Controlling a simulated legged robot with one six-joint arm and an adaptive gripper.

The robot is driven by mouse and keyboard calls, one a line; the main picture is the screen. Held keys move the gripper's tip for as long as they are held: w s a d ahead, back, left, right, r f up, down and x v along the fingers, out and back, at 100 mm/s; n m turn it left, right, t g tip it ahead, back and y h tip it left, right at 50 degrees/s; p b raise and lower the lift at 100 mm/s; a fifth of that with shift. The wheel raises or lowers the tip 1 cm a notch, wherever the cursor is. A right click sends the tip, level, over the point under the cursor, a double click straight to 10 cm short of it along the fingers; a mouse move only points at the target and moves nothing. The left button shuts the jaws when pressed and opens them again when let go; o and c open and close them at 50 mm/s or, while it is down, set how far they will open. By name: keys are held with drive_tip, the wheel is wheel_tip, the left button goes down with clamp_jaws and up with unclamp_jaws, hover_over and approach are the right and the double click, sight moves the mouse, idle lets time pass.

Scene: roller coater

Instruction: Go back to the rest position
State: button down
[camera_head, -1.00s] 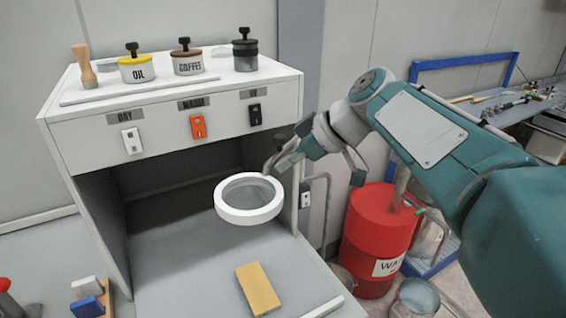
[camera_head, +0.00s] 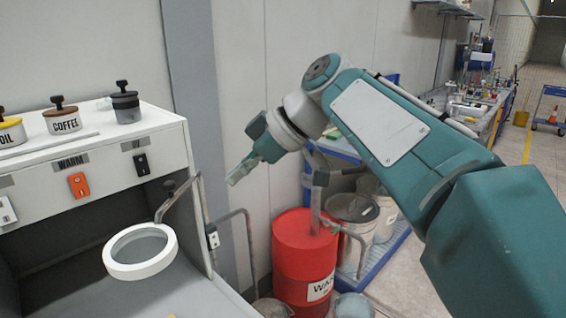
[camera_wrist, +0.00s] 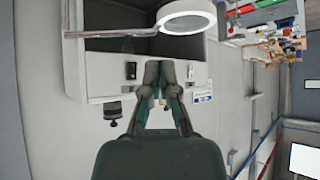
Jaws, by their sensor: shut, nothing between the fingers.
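My gripper (camera_head: 240,172) is shut and empty. In the head view it hangs in the air to the right of the white cabinet, above and left of the red barrel. It also shows in the wrist view (camera_wrist: 161,68), fingers together. My teal arm reaches in from the right in the head view. Nothing is in contact with the gripper in either view.
The white cabinet (camera_head: 105,185) carries coffee (camera_head: 63,121) and oil (camera_head: 10,133) canisters. A round white ring lamp (camera_head: 140,252) on a bent arm sticks out in front. A red barrel (camera_head: 303,258) stands below my gripper.

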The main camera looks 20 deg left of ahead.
drive_tip(key=s+d+f+m+t+h, duration=0.1)
drive_tip(key=d+f+m+t, duration=0.2)
drive_tip(key=d, duration=0.4)
drive_tip(key=d+f+m+t+h, duration=0.1)
drive_tip(key=d+f+m+h, duration=0.15)
drive_tip(key=d+m, duration=0.45)
drive_tip(key=s+d+f+m+t+h, duration=0.1)
drive_tip(key=d+f+m+t, duration=0.2)
drive_tip(key=d, duration=0.5)
drive_tip(key=s+d+f+m+h, duration=0.2)
drive_tip(key=s+d+f+m, duration=0.2)
drive_tip(key=d+f, duration=0.2)
drive_tip(key=s+d+f+m+t+h, duration=0.1)
drive_tip(key=s+d+f+m, duration=0.3)
drive_tip(key=d, duration=0.4)
wheel_tip(320, 180, down, 3)
drive_tip(key=shift+s+d+r+h, duration=0.1)
drive_tip(key=shift+s+d+h, duration=0.1)
drive_tip(key=shift+s+h, duration=0.5)
